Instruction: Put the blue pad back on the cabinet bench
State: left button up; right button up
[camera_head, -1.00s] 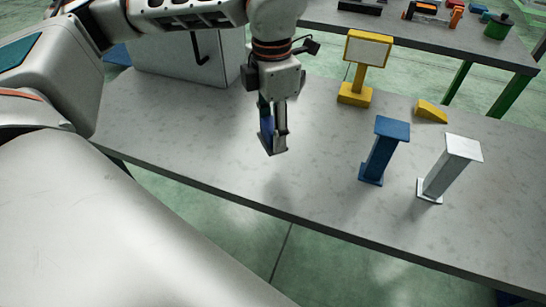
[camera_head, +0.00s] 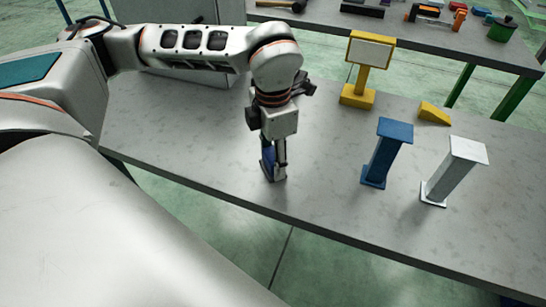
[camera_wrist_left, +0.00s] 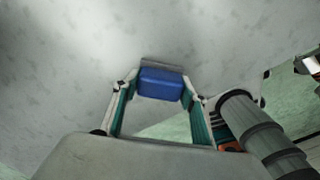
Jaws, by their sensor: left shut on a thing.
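My left gripper (camera_head: 273,170) is shut on the blue pad (camera_head: 267,159), pointing down over the grey bench top (camera_head: 330,190) near its front edge. In the left wrist view the blue pad (camera_wrist_left: 161,84) sits between the two fingertips, with the pale grey bench surface behind it. The fingers hide part of the pad in the head view. I cannot tell whether the pad touches the bench or is just above it. My right gripper is not in view.
A grey cabinet (camera_head: 185,65) stands at the back left of the bench. To the right stand a yellow sign-like stand (camera_head: 357,95), a yellow wedge (camera_head: 434,113), a blue post (camera_head: 382,158) and a white post (camera_head: 447,178). The bench between gripper and blue post is clear.

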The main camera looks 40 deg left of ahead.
aim_at(273, 155)
pick_arm(q)
jog(key=shift+f, duration=0.15)
jog(key=o, duration=1)
notch_tip(273, 155, up, 12)
jog(key=shift+r+p, duration=0.2)
jog(key=shift+p, duration=0.5)
